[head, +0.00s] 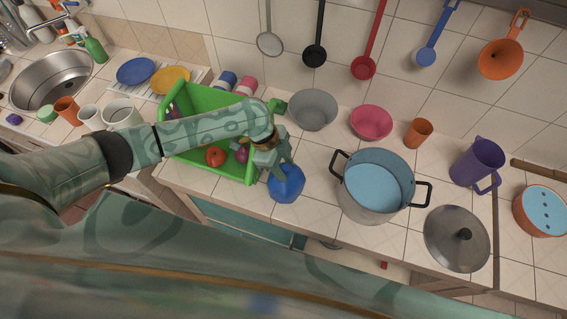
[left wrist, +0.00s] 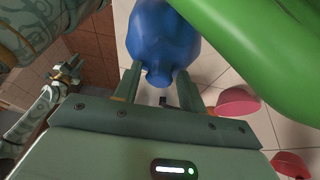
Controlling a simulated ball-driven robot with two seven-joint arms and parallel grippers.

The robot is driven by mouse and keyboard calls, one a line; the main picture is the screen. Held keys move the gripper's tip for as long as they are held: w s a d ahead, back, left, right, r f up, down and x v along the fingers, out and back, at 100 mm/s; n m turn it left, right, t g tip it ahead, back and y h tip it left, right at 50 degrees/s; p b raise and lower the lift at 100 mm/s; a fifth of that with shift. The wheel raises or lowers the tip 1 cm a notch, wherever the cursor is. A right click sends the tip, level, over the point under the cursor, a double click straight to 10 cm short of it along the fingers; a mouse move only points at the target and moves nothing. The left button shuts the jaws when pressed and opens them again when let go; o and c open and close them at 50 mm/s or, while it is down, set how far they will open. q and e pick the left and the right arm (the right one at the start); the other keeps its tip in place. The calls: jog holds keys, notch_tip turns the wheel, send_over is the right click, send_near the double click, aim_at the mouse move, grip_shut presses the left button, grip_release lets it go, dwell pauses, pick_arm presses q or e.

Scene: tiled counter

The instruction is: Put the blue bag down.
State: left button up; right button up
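The blue bag (head: 286,185) is rounded, with a narrow knotted top. In the head view it is just right of the green crate, near the counter's front edge. My left gripper (head: 272,160) is at the bag's top. In the left wrist view the bag (left wrist: 163,35) fills the top middle, and the fingers of my left gripper (left wrist: 159,72) lie on both sides of its knotted neck and appear to hold it. I cannot tell whether its underside touches the counter. My right gripper (left wrist: 68,72) shows small at the left of the wrist view; its finger gap is unclear.
The green crate (head: 205,170) holds a red apple (head: 215,157) and other things, close left of the bag. A large pot (head: 347,202) stands to the right, with a lid (head: 457,238) beyond. A grey bowl (head: 313,109) and a pink bowl (head: 371,122) stand behind.

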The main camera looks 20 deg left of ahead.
pick_arm(q)
jog(key=p+v, duration=0.1)
jog(key=v, duration=1.1)
jog(key=shift+r, duration=0.1)
